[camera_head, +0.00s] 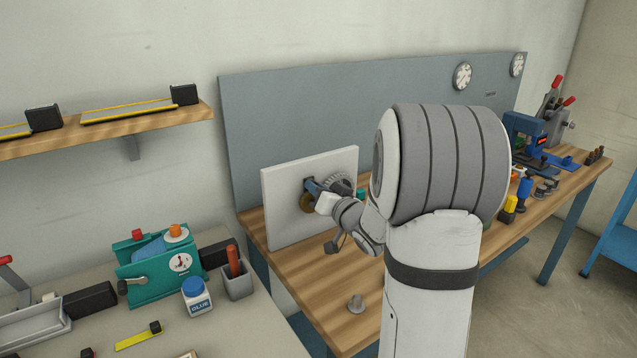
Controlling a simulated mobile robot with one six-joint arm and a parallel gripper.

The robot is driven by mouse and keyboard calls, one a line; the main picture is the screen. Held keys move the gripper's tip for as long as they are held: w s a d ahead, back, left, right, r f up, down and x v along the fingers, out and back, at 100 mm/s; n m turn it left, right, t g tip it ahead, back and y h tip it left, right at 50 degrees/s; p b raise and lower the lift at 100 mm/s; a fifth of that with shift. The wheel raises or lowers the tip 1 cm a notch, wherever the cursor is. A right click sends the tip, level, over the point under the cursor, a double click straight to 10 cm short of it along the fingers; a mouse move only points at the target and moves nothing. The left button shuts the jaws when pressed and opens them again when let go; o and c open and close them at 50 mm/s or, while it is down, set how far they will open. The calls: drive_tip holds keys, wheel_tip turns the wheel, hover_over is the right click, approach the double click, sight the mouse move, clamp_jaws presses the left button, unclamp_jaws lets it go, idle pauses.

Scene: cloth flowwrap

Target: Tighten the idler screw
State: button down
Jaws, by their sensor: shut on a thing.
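A white upright panel (284,194) stands on the wooden workbench. It carries a brass-coloured round part (306,203) and a grey toothed wheel (338,182). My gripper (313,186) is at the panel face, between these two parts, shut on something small. The arm and fingers cover this spot, so I cannot make out the held thing or the idler screw clearly. I cannot tell whether the screw is fully seated.
My arm blocks the bench's middle. Tools, including a blue machine (525,130), stand at the right end. On the left table are a teal device (160,266), a glue bottle (196,296) and a cup (238,282).

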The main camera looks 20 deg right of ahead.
drive_tip(key=shift+m+p, duration=0.6)
drive_tip(key=shift+m, duration=0.6)
drive_tip(key=c, duration=1.3)
unclamp_jaws()
drive_tip(key=s+d, duration=0.1)
drive_tip(key=s, duration=0.6)
drive_tip(key=shift+s+d, duration=0.25)
drive_tip(key=shift+s, duration=0.1)
